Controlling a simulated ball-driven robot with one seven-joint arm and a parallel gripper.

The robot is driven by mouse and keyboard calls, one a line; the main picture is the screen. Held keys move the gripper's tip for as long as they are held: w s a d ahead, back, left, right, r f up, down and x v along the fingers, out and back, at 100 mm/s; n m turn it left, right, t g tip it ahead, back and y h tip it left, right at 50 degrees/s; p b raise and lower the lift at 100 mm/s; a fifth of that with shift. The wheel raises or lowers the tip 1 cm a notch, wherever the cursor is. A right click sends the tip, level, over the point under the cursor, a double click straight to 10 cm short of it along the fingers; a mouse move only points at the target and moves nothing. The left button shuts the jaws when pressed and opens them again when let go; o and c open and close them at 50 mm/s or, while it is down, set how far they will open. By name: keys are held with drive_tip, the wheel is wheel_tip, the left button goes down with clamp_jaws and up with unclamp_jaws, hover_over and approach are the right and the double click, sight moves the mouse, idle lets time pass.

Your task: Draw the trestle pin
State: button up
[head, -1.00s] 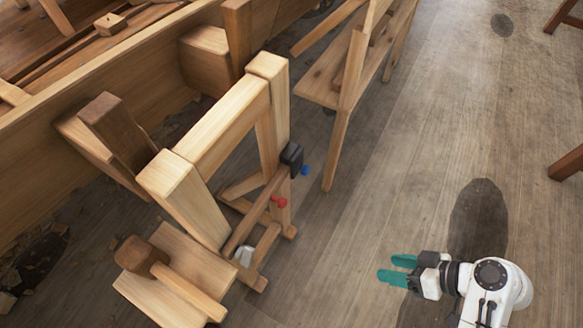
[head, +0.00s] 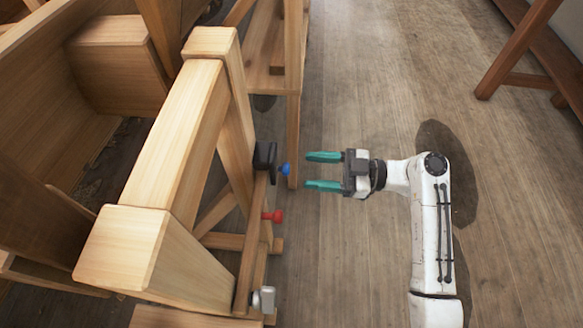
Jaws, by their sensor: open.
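A wooden trestle (head: 180,140) stands at the left. A blue knob (head: 284,170) sticks out to the right of a black block (head: 265,157) on the trestle's side. A red pin-like knob (head: 273,216) sticks out lower on the same side, below the blue one. I cannot tell from the picture which of these is the trestle pin. My gripper (head: 308,171) is open and empty, its teal fingers pointing left. The fingertips are a short way right of the blue knob, roughly level with it, and appear not to touch it.
A grey-white fitting (head: 264,299) sits low on the trestle. A wooden bench or stand (head: 294,120) is behind it, and the hull planking (head: 45,190) is at the left. A dark wooden table leg (head: 515,50) is at the upper right. The floor on the right is mostly clear.

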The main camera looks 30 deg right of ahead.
sight(284, 169)
drive_tip(key=shift+x, duration=2.6)
drive_tip(key=shift+c, duration=0.3)
clamp_jaws()
